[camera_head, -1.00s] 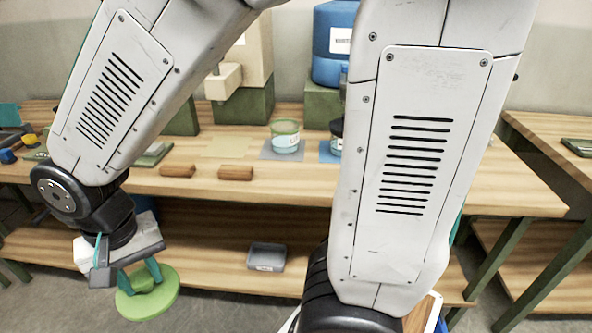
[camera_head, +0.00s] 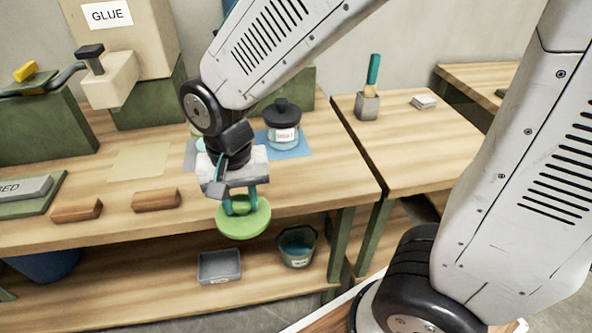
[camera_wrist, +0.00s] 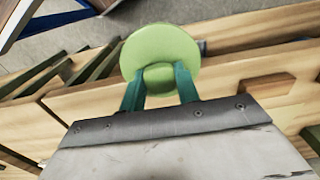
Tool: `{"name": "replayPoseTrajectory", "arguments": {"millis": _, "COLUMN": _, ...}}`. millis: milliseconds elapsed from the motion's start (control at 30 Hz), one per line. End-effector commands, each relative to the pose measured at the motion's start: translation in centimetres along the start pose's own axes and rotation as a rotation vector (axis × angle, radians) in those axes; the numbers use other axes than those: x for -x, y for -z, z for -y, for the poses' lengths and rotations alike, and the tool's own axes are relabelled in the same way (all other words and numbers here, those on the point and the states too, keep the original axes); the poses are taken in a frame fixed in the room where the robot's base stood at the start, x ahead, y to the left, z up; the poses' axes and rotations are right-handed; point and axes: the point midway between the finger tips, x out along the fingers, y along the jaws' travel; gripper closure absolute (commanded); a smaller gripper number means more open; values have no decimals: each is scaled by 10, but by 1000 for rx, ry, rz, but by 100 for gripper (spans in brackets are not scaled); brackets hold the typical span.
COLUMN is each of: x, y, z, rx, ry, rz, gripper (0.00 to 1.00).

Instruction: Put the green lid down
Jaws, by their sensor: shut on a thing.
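The green lid (camera_head: 243,218) is a round light-green disc with a knob. My gripper (camera_head: 240,203) is shut on its knob with teal fingers and holds it near the front edge of the workbench, above the lower shelf's level. In the wrist view the lid (camera_wrist: 160,52) hangs between the fingertips (camera_wrist: 160,78), with bench edge and floor behind it. A jar with a black lid (camera_head: 283,125) stands on a blue mat (camera_head: 297,143) behind my gripper. Another mat (camera_head: 190,155) is mostly hidden by my arm.
Two wooden blocks (camera_head: 156,200) (camera_head: 77,211) lie near the bench's front edge. A yellowish sheet (camera_head: 140,162) lies behind them. A grey tray (camera_head: 219,266) and a dark green bucket (camera_head: 297,247) stand on the lower shelf. The bench's right front (camera_head: 325,185) is clear.

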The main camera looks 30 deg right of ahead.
Motion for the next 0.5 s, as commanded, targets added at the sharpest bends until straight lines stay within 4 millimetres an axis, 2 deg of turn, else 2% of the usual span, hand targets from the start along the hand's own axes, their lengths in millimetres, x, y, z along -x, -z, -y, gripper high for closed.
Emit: {"name": "replayPoseTrajectory", "arguments": {"millis": 500, "x": -12, "y": 110, "z": -66, "rx": -10, "ry": -1, "rz": 1, "gripper": 90}}
